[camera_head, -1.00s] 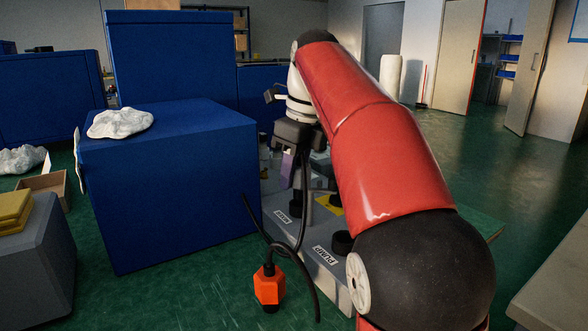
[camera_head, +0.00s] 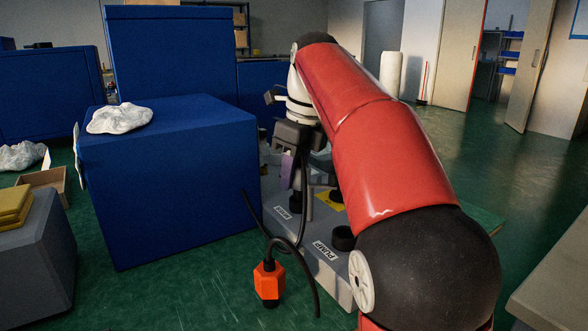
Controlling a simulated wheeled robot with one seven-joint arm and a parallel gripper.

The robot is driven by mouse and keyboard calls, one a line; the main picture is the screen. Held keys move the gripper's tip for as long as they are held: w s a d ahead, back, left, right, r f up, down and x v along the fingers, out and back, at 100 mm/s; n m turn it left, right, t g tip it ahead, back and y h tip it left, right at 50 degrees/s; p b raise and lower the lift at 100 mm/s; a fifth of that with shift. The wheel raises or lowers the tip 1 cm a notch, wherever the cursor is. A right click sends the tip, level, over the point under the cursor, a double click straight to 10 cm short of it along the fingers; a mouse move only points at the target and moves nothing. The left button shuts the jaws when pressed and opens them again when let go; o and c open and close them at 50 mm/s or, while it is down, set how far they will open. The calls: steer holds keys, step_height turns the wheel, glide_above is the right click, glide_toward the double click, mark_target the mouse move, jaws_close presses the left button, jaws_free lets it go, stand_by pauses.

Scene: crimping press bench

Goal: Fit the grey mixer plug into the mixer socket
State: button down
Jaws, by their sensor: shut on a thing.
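My gripper (camera_head: 297,155) points down above the grey bench unit (camera_head: 285,241), right of the big blue box. It is shut on a part with a black cable (camera_head: 303,195) running down from it, which I take for the grey mixer plug; its body is mostly hidden. A purple piece (camera_head: 288,170) shows at the jaws; I cannot tell if it is held or stands behind. The unit has dark round sockets, one (camera_head: 343,238) by a "PUMP" label. Another label (camera_head: 282,213) farther back is unreadable. I cannot tell which is the mixer socket, or whether the plug touches one.
An orange plug (camera_head: 268,282) hangs on a black cable at the unit's front left. The blue box (camera_head: 180,185) with a white crumpled cloth (camera_head: 120,118) stands close on the left. A yellow patch (camera_head: 330,199) lies on the unit.

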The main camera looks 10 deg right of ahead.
mark_target(302, 159)
steer(key=shift+f+b, duration=0.65)
steer(key=shift+f, duration=0.5)
steer(key=c, duration=0.9)
jaws_free()
steer(key=shift+r, duration=0.1)
steer(key=r+p, duration=0.1)
steer(key=r, duration=0.1)
steer(key=r+p, duration=0.1)
steer(key=r, duration=0.2)
steer(key=s+d+r+p, duration=0.1)
steer(key=r, duration=0.1)
steer(key=shift+r, duration=0.25)
